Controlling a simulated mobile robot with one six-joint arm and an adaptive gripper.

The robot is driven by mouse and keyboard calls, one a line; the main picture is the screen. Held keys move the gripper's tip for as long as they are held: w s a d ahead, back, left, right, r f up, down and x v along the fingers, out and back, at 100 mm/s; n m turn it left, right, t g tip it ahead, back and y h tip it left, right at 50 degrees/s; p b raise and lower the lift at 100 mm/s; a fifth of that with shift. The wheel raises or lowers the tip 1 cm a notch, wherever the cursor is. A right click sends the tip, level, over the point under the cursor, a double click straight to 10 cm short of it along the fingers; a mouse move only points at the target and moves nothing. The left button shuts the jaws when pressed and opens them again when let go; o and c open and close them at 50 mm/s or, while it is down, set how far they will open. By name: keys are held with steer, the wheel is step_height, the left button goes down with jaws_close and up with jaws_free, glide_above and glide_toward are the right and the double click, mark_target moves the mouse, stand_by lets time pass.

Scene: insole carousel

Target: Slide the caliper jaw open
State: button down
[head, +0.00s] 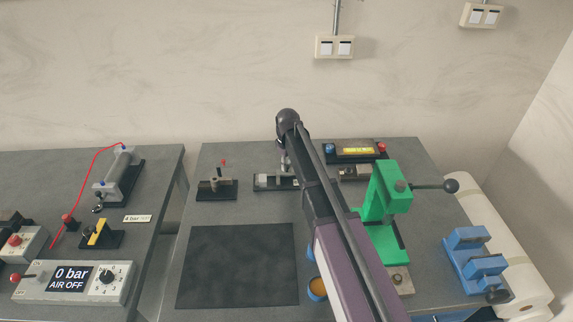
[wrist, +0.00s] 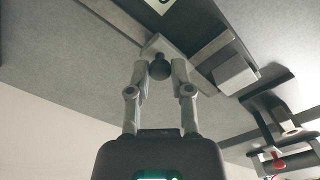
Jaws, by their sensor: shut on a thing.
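The caliper (head: 264,181) lies at the back of the middle table in the head view, a grey body on a black base, partly hidden behind my arm. In the wrist view its light grey sliding jaw (wrist: 153,45) carries a dark round knob (wrist: 159,69). A separate grey block (wrist: 232,70) stands on the same black base to the right. My gripper (wrist: 160,75) is shut on the knob, one finger on each side. In the head view my gripper (head: 285,162) points down at the caliper, mostly hidden by my wrist.
A clamp with a red tip (head: 217,186) stands left of the caliper. A yellow-windowed level (head: 355,151) is behind, and a green press (head: 385,205) with a side lever stands right. A dark mat (head: 238,265) lies clear in front. An air panel (head: 73,280) is on the left table.

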steer(key=shift+d, duration=0.35)
steer(key=c, duration=0.5)
jaws_free()
steer(key=shift+d, duration=0.1)
steer(key=shift+c, duration=0.2)
steer(key=shift+a, duration=0.25)
steer(key=s+d+m, duration=0.1)
steer(key=s+d, duration=0.2)
steer(key=s+d+m, duration=0.1)
steer(key=s+d, duration=0.2)
steer(key=s, duration=0.1)
steer(key=s+d+m, duration=0.2)
steer(key=s+d, duration=0.1)
steer(key=shift+s+d, duration=0.2)
steer(key=shift+s, duration=0.05)
steer(key=s+d+m, duration=0.2)
steer(key=s+d, duration=0.1)
steer(key=s, duration=0.1)
steer(key=s+d+m, duration=0.2)
steer(key=s+d, duration=0.1)
steer(key=s, duration=0.2)
steer(key=s+d+m, duration=0.2)
steer(key=s+d, duration=0.1)
steer(key=s, duration=0.2)
steer(key=shift+s, duration=0.15)
